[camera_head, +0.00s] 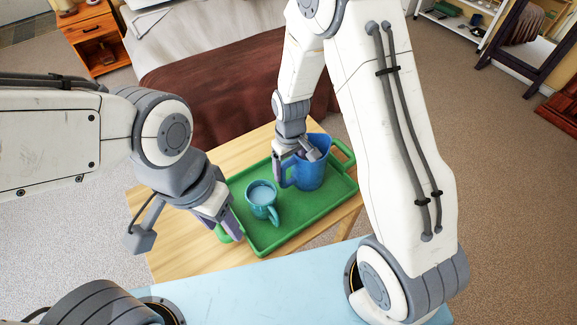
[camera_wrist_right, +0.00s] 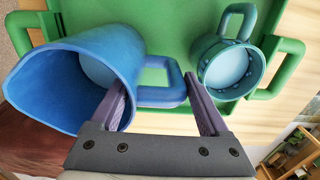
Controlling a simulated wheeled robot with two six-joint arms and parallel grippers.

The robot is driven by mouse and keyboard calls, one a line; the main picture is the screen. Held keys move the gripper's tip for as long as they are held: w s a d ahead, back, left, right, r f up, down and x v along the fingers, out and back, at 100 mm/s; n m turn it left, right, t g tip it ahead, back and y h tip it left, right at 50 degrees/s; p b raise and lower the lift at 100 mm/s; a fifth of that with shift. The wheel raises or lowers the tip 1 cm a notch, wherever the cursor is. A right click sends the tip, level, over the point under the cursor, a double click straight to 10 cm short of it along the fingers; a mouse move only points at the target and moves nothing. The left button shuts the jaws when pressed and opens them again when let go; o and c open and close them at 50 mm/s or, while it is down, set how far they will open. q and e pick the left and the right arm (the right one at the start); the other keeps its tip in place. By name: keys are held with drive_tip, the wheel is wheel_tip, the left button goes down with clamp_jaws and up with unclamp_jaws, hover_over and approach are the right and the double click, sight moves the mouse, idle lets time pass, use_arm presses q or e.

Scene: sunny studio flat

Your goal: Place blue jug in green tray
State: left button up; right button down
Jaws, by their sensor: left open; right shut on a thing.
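The blue jug (camera_head: 315,174) is upright at the right-hand part of the green tray (camera_head: 292,236). I cannot tell whether its base rests on the tray floor. My right gripper (camera_head: 285,172) is shut on the jug's handle. In the right wrist view the handle of the jug (camera_wrist_right: 70,75) passes between the fingertips (camera_wrist_right: 160,92), and the tray (camera_wrist_right: 175,25) lies beneath. My left gripper (camera_head: 226,228) is open at the tray's left end, close to its handle. Whether it touches the handle is unclear.
A teal mug (camera_head: 262,201) stands in the tray left of the jug; it also shows in the right wrist view (camera_wrist_right: 228,62). The wooden table (camera_head: 165,245) carries the tray, with bare wood to the left. A bed with a brown blanket (camera_head: 200,85) stands behind.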

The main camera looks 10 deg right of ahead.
unclamp_jaws()
drive_tip(key=shift+f, duration=0.1)
wheel_tip(320, 180, up, 12)
drive_tip(key=shift+d+b, duration=0.1)
drive_tip(key=shift+b, duration=0.7)
drive_tip(key=s+a+r+n, duration=0.1)
drive_tip(key=s+a+r, duration=0.2)
drive_tip(key=s, duration=0.8)
drive_tip(key=s+a+r+n, duration=0.1)
drive_tip(key=s+a+r, duration=0.2)
drive_tip(key=s, duration=0.7)
drive_tip(key=shift+s+a+n+y, duration=0.4)
drive_tip(key=shift+a, duration=0.15)
drive_tip(key=shift+r, duration=0.1)
